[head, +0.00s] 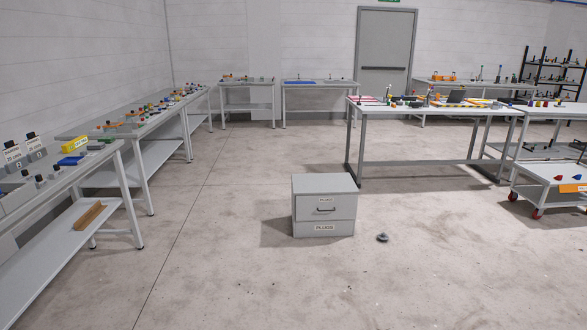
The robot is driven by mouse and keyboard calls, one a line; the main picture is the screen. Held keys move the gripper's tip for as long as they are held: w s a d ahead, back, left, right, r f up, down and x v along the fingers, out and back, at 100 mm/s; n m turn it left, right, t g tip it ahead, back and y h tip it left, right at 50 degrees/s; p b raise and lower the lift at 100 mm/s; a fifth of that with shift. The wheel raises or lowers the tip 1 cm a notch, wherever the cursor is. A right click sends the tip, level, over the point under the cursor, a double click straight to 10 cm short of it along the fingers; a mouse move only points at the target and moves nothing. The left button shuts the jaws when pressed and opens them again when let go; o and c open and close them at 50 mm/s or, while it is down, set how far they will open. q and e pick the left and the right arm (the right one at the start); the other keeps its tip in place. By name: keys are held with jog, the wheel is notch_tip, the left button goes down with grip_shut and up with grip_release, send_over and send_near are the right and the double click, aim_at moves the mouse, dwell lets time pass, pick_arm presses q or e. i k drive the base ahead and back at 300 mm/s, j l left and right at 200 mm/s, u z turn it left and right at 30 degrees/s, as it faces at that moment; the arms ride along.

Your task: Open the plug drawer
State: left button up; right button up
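The plug drawer (324,206) is the upper front of a small grey cabinet (325,185) standing on the floor near the middle of the head view. It has a dark bar handle (326,210) and a small label above the handle. A second label reading "PLUGS" (325,227) is on the lower front panel. The drawer looks closed, flush with the cabinet front. Neither of my grippers shows in the head view.
A small dark round object (382,237) lies on the floor right of the cabinet. A long table (425,162) stands behind it, and a wheeled cart (551,178) is at right. Benches (75,170) line the left wall. The floor in front of the cabinet is clear.

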aim_at(328, 207)
jog(key=i, duration=1.15)
jog(key=i+z, duration=0.1)
jog(key=i, duration=1)
jog(key=i+j, duration=0.15)
jog(key=i, duration=1)
jog(key=i+j, duration=0.1)
jog(key=i, duration=1.05)
jog(key=l+z, duration=0.05)
